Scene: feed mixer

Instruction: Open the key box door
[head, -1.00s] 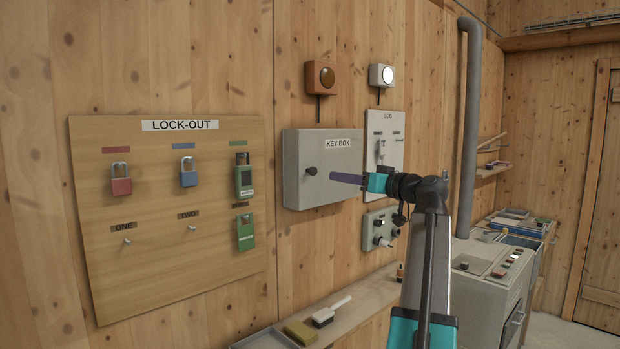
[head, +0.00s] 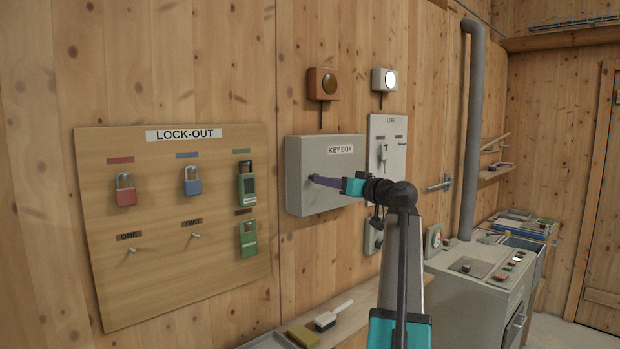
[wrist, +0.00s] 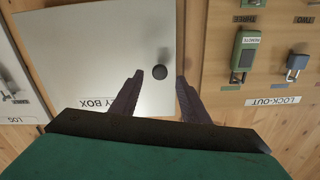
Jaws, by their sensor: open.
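The grey key box (head: 322,196) is mounted on the wooden wall, labelled KEY BOX, and its door is shut. My gripper (head: 313,179) reaches in from the right, its purple fingers in front of the door near the knob, which they mostly hide in the head view. In the wrist view the picture is upside down: the key box door (wrist: 95,45) fills the left middle, and the round dark knob (wrist: 159,72) shows just beyond and between the tips of my open gripper (wrist: 160,76). The knob appears free of both fingers.
Left of the box is the LOCK-OUT board (head: 140,270) with several padlocks and pegs. Right of it hangs the LOG panel (head: 398,135). A shelf with a brush (head: 330,317) lies below, and a grey control cabinet (head: 478,290) and vertical pipe (head: 470,130) stand to the right.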

